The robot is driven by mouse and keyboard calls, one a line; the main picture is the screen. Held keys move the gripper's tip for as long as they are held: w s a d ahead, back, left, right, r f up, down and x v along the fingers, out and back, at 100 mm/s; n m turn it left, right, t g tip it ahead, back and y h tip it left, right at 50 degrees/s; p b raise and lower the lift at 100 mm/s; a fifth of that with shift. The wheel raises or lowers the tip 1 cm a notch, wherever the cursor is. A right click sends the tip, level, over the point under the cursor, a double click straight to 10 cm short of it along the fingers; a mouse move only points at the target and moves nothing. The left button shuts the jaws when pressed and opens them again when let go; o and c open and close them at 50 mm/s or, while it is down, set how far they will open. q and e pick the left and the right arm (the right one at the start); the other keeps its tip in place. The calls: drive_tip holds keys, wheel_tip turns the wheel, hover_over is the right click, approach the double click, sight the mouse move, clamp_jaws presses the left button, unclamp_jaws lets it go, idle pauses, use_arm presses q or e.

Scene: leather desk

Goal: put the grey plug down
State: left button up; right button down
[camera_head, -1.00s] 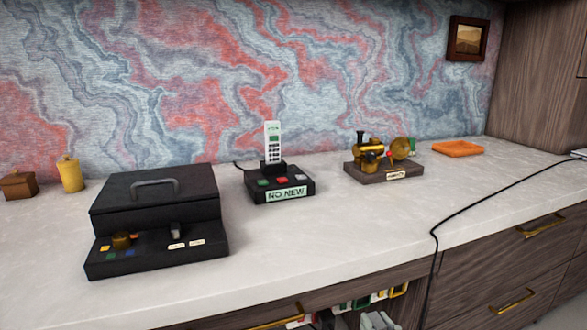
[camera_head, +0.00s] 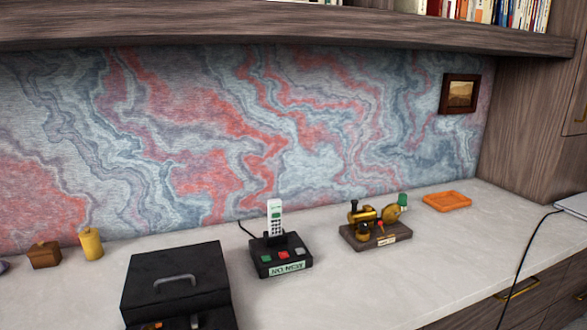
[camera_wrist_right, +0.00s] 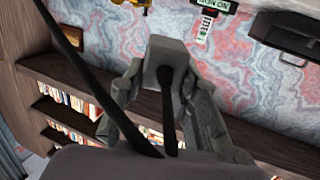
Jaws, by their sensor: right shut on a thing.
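The grey plug (camera_wrist_right: 168,52) is in the right wrist view, with a black cord running from it toward the wrist. My right gripper (camera_wrist_right: 168,78) is shut on the plug, one finger on each side, and holds it up in front of the wall. That view is upside down. In the head view neither gripper nor the plug shows. A black cord (camera_head: 522,258) hangs over the desk's front edge at the right. My left gripper is in no view.
On the pale desktop (camera_head: 340,285) stand a black box (camera_head: 175,270), a cordless phone on its base (camera_head: 280,262), a brass device on a wooden base (camera_head: 372,232) and an orange tray (camera_head: 447,200). A bookshelf (camera_head: 300,30) overhangs the back. Bare desktop lies in front of the phone.

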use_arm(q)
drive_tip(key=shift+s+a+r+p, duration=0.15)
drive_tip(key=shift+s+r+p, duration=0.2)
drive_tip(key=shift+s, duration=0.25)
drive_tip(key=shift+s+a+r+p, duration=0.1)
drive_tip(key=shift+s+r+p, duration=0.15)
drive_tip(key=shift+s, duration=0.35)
use_arm(e)
drive_tip(key=r, duration=0.1)
drive_tip(key=s+r, duration=0.1)
drive_tip(key=r, duration=0.1)
drive_tip(key=shift+s+d+h, duration=0.15)
drive_tip(key=shift+d+h, duration=0.15)
drive_tip(key=w+a+r+n+g+y, duration=0.2)
drive_tip(key=w+a+n+g+y, duration=0.2)
drive_tip(key=a+n+y, duration=0.2)
drive_tip(key=w+a+r+n+g+y, duration=0.3)
drive_tip(key=w+a+n+g+y, duration=0.1)
drive_tip(key=a+y, duration=0.5)
drive_tip(key=shift+a+n+g+y, duration=0.3)
drive_tip(key=shift+a+n+g, duration=0.5)
drive_tip(key=shift+a+n, duration=0.3)
drive_tip(key=shift+d, duration=0.1)
